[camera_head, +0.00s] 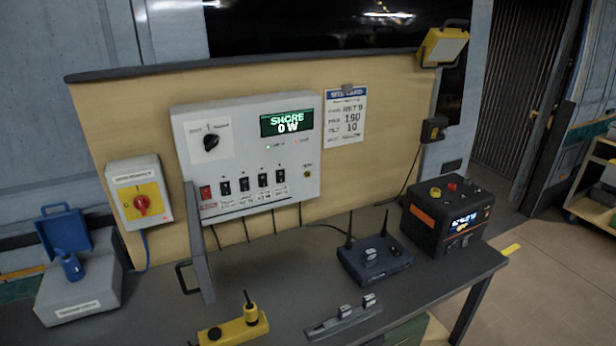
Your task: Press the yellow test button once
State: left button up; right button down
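A small round yellow button (307,174) sits at the lower right of the grey control panel (300,150), which is mounted on the wooden board. I take it to be the test button, but its label is too small to read. The panel's green display (287,122) reads "SHORE 0 W". A row of black switches (244,184) and a red switch (206,192) lie to the button's left. The panel's grey door (200,245) hangs open on the left. Neither of my grippers shows in this view.
On the dark bench (300,285) stand a router (374,262), a black power unit (447,217) with red and yellow knobs, a yellow device (235,328) and a grey case (82,290).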

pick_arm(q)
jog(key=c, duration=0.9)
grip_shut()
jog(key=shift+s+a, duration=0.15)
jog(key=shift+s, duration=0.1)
